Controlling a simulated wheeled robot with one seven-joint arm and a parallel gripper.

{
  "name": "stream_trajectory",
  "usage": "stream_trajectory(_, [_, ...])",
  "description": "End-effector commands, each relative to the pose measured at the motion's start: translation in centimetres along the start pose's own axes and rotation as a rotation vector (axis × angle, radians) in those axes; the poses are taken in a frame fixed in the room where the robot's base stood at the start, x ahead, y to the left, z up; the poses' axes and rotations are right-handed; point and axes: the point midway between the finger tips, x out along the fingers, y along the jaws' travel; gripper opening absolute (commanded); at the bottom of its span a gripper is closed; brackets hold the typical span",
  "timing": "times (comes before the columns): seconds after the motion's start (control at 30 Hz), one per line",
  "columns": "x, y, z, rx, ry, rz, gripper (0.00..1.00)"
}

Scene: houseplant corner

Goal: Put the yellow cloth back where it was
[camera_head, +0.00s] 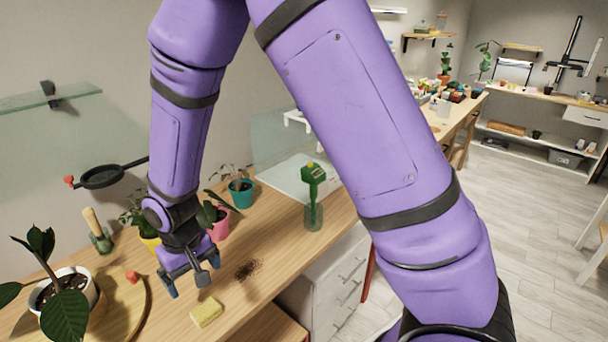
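The yellow cloth (206,313) looks like a small folded pad. It lies on the wooden table near the front edge. My gripper (187,284) points down over the table, just behind the cloth in the picture. Its fingers are apart, and I see nothing between them. The cloth appears clear of the fingers. How high the fingertips are above the table is hard to tell.
Dark crumbs like spilled soil (248,269) lie right of my gripper. A white-potted plant (70,284) stands on a round wooden board (146,306) at left. A pink pot (219,228), a teal pot (241,194) and a green-topped bottle (313,215) stand farther back.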

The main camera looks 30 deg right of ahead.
Motion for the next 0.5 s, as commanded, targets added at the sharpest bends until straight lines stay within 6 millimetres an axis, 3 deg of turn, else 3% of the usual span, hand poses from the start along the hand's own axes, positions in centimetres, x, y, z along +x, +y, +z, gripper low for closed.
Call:
stream_trajectory(0.17, [-2.7, 1.4, 0.0, 0.017, 0.026, -0.009, 0.95])
stream_trajectory(0.5, [-11.5, 6.5, 1.8, 0.070, 0.113, -0.029, 0.95])
